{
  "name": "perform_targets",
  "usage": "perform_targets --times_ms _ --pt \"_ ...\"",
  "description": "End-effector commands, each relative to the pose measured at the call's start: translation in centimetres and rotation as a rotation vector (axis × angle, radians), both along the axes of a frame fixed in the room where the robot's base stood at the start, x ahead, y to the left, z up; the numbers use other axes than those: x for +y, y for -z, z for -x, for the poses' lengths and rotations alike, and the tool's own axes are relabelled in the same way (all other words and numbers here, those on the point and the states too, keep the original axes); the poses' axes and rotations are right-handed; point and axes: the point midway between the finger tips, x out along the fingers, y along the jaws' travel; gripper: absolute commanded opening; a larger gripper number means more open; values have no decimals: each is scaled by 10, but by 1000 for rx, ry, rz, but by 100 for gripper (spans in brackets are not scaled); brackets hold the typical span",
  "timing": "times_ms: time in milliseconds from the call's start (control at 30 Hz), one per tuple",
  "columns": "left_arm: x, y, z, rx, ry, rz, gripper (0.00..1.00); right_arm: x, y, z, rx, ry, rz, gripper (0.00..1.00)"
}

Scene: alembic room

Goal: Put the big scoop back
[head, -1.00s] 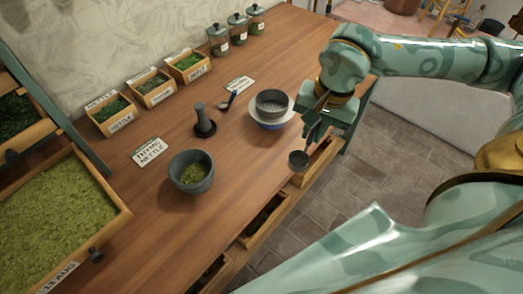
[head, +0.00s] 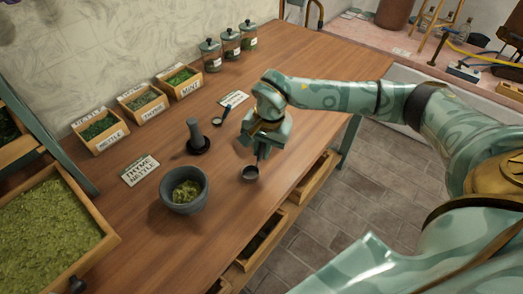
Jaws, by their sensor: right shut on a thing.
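The big scoop (head: 250,173) is a small dark round cup with a handle running up into my right gripper (head: 262,152). The gripper is shut on the handle, and the cup hangs below it, over the wooden table (head: 222,235) near its front edge. I cannot tell whether the cup touches the table top. A smaller dark spoon (head: 217,120) lies farther back by a written card (head: 233,99). My left gripper is not in view.
A grey mortar (head: 184,190) with green herb stands left of the scoop, a pestle (head: 196,137) behind it. Three herb boxes (head: 139,103) and several lidded jars (head: 230,43) line the wall. My right gripper hides the sieve's spot. Open drawers (head: 315,180) jut from the front.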

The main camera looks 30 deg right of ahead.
Motion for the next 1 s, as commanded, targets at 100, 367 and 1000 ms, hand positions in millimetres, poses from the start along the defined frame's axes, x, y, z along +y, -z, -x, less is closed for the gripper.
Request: perform_targets --times_ms 100,367,1000 --pt "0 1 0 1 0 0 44 0 4 -1 -3 -1 -1 0" --pt "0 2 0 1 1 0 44 0 6 0 -2 -1 0 0" --pt "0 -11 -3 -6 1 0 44 -4 -38 2 -9 0 1 37"
